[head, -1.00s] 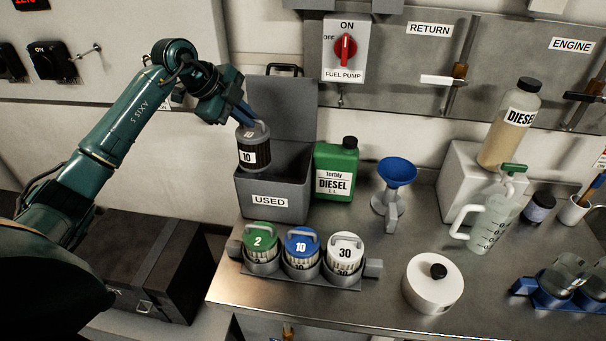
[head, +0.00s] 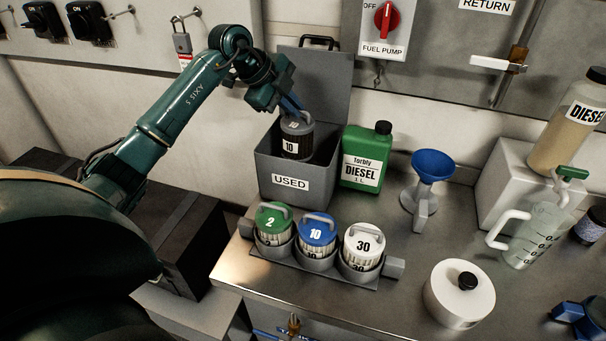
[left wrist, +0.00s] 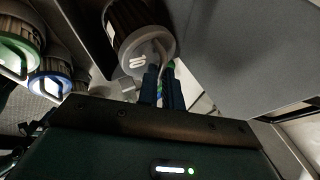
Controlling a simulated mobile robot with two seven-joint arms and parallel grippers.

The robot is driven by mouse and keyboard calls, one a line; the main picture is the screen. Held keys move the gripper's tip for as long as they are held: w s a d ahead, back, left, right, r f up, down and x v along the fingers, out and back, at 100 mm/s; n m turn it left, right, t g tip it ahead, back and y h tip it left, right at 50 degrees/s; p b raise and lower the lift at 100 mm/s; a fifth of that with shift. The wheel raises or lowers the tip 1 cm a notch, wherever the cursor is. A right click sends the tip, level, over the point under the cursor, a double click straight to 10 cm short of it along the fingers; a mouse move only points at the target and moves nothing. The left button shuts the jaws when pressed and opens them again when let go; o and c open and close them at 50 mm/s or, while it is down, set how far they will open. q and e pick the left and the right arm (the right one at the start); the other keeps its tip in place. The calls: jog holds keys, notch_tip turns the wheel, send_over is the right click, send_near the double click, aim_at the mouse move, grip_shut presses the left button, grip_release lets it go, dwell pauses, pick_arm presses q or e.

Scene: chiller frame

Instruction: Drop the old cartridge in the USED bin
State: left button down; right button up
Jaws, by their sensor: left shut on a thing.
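The old cartridge (head: 297,139) is dark grey with a white "10" label and a handle on top. My left gripper (head: 293,108) is shut on its handle, and it hangs upright at the mouth of the USED bin. The left wrist view shows the cartridge (left wrist: 137,32) and the gripper's fingers (left wrist: 161,85) at its handle. The USED bin (head: 273,183) is a grey box with its lid (head: 325,82) standing open at the back. How far the cartridge is below the rim is hard to tell. My right gripper is not in view.
A rack (head: 320,270) with green, blue and white cartridges stands in front of the bin. A green diesel can (head: 366,158) is right beside it. A blue funnel (head: 432,166), a round white pot (head: 459,297) and a jug (head: 527,237) stand further right.

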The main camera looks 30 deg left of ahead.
pick_arm(q)
jog(key=c, duration=1.5)
grip_release()
jog(key=shift+f, duration=0.1)
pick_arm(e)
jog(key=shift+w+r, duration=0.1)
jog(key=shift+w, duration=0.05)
pick_arm(q)
jog(key=b+v, duration=0.1)
jog(key=v, duration=1.2)
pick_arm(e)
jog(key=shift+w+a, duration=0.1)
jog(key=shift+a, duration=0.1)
